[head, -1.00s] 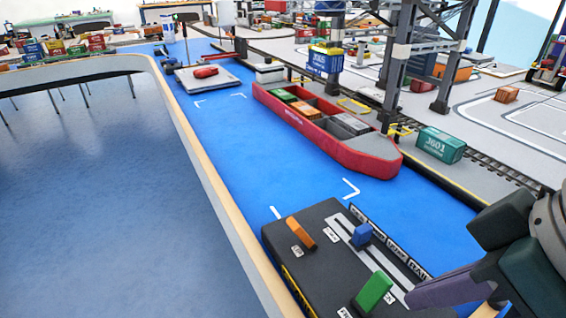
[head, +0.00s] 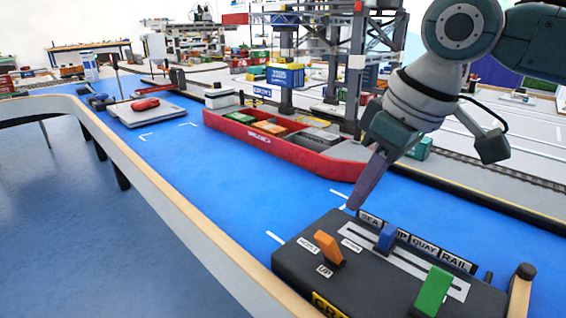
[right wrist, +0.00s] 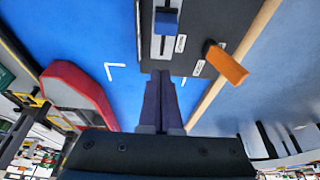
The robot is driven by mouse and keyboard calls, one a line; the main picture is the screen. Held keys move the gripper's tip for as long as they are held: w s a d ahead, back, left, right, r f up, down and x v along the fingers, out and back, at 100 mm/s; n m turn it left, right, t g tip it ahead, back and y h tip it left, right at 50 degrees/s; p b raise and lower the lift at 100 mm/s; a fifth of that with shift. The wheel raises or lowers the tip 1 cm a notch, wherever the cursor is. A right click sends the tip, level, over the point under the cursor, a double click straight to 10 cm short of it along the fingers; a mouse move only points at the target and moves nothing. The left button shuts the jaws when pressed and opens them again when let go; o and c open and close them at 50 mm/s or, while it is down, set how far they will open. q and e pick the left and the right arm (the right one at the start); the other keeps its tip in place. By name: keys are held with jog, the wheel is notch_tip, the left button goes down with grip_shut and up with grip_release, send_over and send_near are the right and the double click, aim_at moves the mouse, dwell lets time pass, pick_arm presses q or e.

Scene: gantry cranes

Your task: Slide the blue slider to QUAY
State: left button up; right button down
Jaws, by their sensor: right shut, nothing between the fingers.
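The blue slider (head: 387,237) stands upright in a slot of the black control box (head: 330,270) and partly hides the SHIP label. The QUAY label (head: 425,247) is on the box's far edge, one place to the right of SHIP, before RAIL (head: 457,262). My right gripper (head: 357,205) is shut and empty, fingers pointing down near the SEA end of the slot, left of the slider and apart from it. In the right wrist view, the closed fingertips (right wrist: 163,76) are near the slot's end, with the blue slider (right wrist: 166,22) farther up. My left gripper is out of view.
An orange lever (head: 328,247) and a green lever (head: 433,291) stand on the same box, nearer the front. A red ship (head: 290,145) and crane legs lie behind. Blue water surface beyond the box is free.

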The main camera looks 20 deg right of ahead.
aim_at(387, 239)
jog(key=x, duration=0.2)
jog(key=shift+f+b, duration=0.25)
jog(key=shift+b, duration=0.05)
jog(key=s, duration=0.1)
jog(key=s+d, duration=0.1)
jog(key=shift+s+d+r, duration=0.1)
jog(key=shift+s, duration=0.3)
jog(key=shift+s+d, duration=0.1)
jog(key=shift+s, duration=0.3)
